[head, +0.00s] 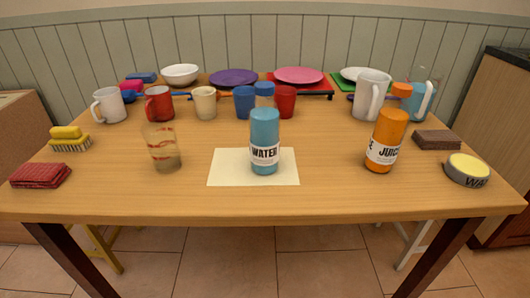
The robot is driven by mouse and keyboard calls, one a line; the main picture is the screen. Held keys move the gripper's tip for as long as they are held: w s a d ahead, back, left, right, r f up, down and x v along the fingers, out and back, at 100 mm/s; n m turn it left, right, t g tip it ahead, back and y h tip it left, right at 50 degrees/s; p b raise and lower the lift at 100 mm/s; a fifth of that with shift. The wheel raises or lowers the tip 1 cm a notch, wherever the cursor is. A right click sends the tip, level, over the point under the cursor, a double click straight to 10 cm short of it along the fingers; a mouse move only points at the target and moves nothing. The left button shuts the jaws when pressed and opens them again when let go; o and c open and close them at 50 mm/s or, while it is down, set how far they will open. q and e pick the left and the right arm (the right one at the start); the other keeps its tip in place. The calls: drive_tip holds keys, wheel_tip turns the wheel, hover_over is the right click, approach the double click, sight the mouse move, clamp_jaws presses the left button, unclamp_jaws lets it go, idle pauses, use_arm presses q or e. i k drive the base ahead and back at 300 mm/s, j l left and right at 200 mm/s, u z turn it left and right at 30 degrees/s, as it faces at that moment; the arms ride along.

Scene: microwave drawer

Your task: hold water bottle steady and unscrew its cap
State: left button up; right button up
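A blue water bottle (265,142) with a white label reading "WATER" stands upright on a pale yellow mat (223,172) near the front middle of the table. Neither of my grippers is in the head view. Nothing touches the bottle.
An orange juice bottle (386,139) stands to the right, and a glass (162,148) to the left. Mugs, cups and plates fill the back of the wooden table (330,190). A brush (70,139), red cloth (40,174) and round tin (467,170) lie near the sides.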

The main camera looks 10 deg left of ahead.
sight(264, 115)
drive_tip(key=l+u, duration=0.5)
drive_tip(key=l, duration=1.2)
drive_tip(key=k, duration=0.05)
